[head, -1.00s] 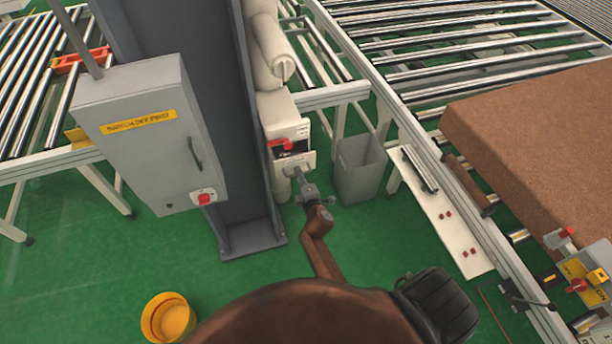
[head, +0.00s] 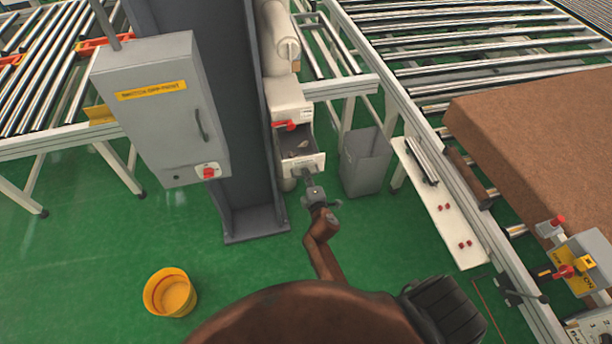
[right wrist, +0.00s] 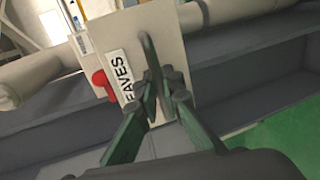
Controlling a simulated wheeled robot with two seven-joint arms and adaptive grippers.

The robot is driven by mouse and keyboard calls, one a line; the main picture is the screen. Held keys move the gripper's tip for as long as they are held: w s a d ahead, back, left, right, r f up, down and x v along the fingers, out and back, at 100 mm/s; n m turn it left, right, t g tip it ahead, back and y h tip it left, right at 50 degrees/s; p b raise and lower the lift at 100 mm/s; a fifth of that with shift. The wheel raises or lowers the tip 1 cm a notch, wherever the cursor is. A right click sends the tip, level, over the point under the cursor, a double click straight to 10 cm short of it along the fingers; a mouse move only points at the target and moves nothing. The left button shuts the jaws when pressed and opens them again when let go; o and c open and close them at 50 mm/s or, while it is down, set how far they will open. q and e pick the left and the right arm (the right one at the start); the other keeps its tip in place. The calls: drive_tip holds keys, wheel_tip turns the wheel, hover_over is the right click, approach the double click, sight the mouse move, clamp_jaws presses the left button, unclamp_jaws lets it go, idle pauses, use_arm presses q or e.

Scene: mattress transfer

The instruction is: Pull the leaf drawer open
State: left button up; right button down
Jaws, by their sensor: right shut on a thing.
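The leaf drawer (head: 312,162) is pulled partly out of a cream cabinet (head: 289,104) beside the dark column. Its dark inside shows, with a small pale item lying in it. My right gripper (head: 309,178) is at the drawer's front, shut on its handle. My left gripper is not in view.
A grey bin (head: 366,165) stands just right of the drawer. A grey control box (head: 155,110) is on the left, and a yellow bucket (head: 170,293) stands on the green floor. A brown mattress (head: 540,150) lies at the right. Floor in front of the column is clear.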

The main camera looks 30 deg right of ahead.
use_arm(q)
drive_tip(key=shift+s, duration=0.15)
use_arm(e)
drive_tip(key=c, duration=2)
unclamp_jaws()
drive_tip(key=shift+c, duration=0.2)
drive_tip(key=shift+s, duration=0.1)
drive_tip(key=v, duration=1.1)
drive_tip(key=shift+s, duration=0.35)
drive_tip(key=shift+a+r, duration=0.1)
